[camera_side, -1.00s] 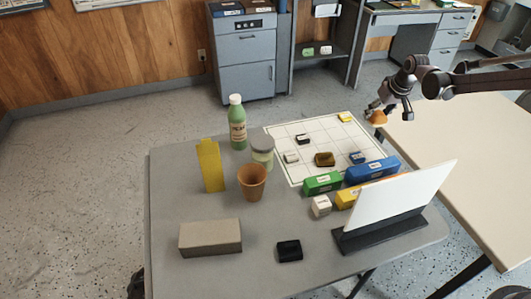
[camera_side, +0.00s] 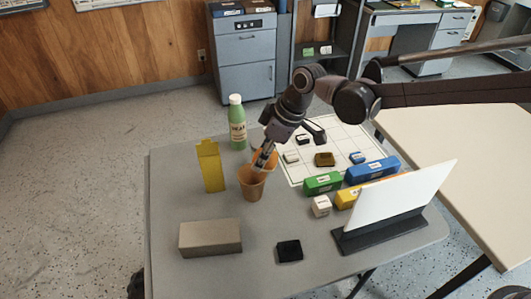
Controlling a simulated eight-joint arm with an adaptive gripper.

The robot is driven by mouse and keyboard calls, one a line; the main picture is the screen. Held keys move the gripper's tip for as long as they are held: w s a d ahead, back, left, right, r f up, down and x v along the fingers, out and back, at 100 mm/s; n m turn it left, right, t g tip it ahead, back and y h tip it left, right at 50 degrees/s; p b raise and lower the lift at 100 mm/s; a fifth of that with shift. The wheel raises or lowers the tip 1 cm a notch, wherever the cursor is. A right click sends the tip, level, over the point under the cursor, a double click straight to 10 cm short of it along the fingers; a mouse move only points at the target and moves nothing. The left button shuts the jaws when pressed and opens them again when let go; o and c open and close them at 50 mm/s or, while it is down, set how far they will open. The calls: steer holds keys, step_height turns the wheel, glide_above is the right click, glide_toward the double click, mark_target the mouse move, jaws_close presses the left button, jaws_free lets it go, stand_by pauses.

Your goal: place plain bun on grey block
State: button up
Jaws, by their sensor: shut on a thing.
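The plain bun (camera_side: 271,164) is an orange-brown lump in the side view, partly hidden by my fingers. My gripper (camera_side: 263,160) is shut on it and points down, overlapping the top of the brown cup in the picture. I cannot tell how high the bun is above the table. The grey block (camera_side: 210,239) is a long, low, grey-beige box at the table's front left, with a bare top. My gripper is up and to the right of it in the picture, apart from it.
The brown cup (camera_side: 250,185), a yellow carton (camera_side: 211,167) and a green bottle (camera_side: 237,126) stand near my gripper. A black block (camera_side: 289,250) lies right of the grey block. A white panel (camera_side: 401,196) and coloured boxes are on the right.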

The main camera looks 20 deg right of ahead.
steer(key=s+a+n, duration=0.2)
steer(key=s+a, duration=0.3)
steer(key=a, duration=0.1)
glide_above(201, 231)
steer(key=d, duration=0.2)
steer(key=shift+g+y, duration=0.3)
steer(key=f, duration=0.6)
steer(key=shift+s+a, duration=0.2)
steer(key=shift+s, duration=0.1)
steer(key=shift+f, duration=2.05)
steer(key=shift+f, duration=0.1)
steer(key=o, duration=1.2)
steer(key=shift+c, duration=0.2)
